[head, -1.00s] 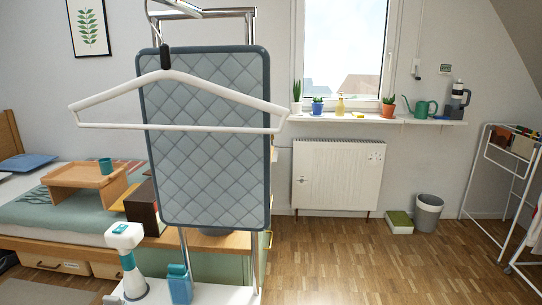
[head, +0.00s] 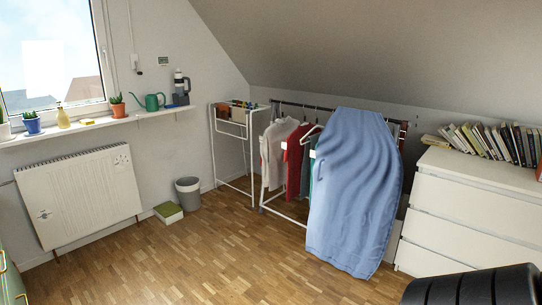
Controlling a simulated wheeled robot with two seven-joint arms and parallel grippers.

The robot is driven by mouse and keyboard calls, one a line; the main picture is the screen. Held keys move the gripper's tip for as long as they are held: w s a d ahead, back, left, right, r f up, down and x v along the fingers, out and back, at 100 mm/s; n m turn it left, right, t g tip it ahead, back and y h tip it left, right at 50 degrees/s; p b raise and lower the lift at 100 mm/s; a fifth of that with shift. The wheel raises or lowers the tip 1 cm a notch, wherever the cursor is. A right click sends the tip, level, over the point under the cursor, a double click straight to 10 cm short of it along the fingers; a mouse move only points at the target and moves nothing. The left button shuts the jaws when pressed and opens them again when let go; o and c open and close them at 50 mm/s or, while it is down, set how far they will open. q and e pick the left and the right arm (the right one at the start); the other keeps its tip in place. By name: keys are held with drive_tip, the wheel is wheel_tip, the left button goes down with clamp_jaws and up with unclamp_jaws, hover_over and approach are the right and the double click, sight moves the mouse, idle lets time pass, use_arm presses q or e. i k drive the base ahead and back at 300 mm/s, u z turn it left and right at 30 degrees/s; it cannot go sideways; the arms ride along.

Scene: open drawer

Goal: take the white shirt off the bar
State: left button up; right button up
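A white or pale grey shirt (head: 273,152) hangs at the left end of the dark bar (head: 290,105) of a low clothes rack under the sloping ceiling. A red garment (head: 295,160) hangs right beside it, with a white hanger and a green garment further right. Neither of my grippers is in view. A black ribbed part at the bottom right looks like my own arm.
A large blue cloth-covered board (head: 352,195) hides the rack's right part. A white drying rack (head: 232,145) stands left of the shirt. A white dresser (head: 470,215) with books is at right. The wooden floor (head: 220,250) in front is clear.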

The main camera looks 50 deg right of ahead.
sight(273, 168)
drive_tip(key=z, duration=1.2)
drive_tip(key=i, duration=1.95)
drive_tip(key=u, duration=0.3)
drive_tip(key=i, duration=2.65)
drive_tip(key=z, duration=1.35)
drive_tip(key=i, duration=1.5)
drive_tip(key=z, duration=0.3)
drive_tip(key=k, duration=1.3)
drive_tip(key=u, duration=1.05)
drive_tip(key=i, duration=0.95)
drive_tip(key=z, duration=0.55)
drive_tip(key=i, duration=0.65)
drive_tip(key=z, duration=0.6)
